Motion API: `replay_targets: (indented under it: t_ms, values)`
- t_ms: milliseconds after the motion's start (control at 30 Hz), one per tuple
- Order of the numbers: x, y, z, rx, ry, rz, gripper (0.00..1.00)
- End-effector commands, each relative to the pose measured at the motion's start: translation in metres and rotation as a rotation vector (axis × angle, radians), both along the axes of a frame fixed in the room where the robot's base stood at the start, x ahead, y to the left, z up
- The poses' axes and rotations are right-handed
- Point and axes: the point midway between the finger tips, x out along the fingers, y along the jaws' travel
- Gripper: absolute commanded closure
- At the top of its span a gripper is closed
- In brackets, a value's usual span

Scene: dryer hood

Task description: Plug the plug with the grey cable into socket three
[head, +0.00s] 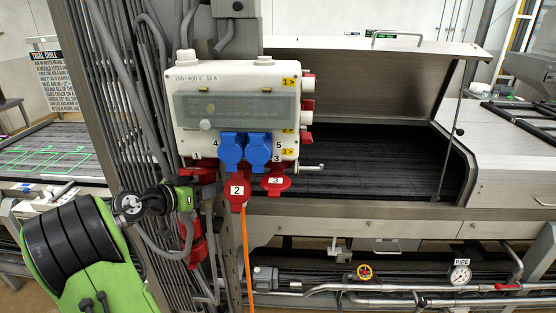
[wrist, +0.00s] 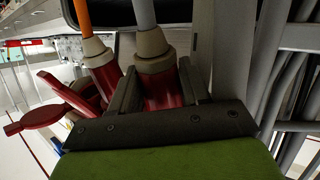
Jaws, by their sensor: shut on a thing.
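The red plug with the grey cable (wrist: 160,85) is between my gripper's fingers (wrist: 160,92) in the wrist view, with a cream collar at its cable end. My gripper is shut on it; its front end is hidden. In the head view my gripper (head: 187,200) is at the box's lower left, below socket one (head: 198,172). I cannot tell whether the plug touches socket one. Socket three (head: 275,166) is at the box's lower right, its red lid (head: 276,184) hanging out, marked 3; its opening is not visible.
A plug with an orange cable (head: 246,255) hangs at socket two, beside the red lid marked 2 (head: 237,190); it is close beside my gripper in the wrist view (wrist: 100,65). Two blue sockets (head: 245,149) sit above. Grey conduits (head: 150,80) run left of the box (head: 235,85).

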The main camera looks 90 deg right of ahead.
Motion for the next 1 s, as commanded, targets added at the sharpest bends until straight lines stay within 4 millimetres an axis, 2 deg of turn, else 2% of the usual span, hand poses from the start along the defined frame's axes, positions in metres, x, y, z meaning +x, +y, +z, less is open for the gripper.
replay_targets:
  t_ms: [1000]
  values:
    - [0.001, 0.009, -0.026, 0.002, 0.0, 0.0, 1.0]
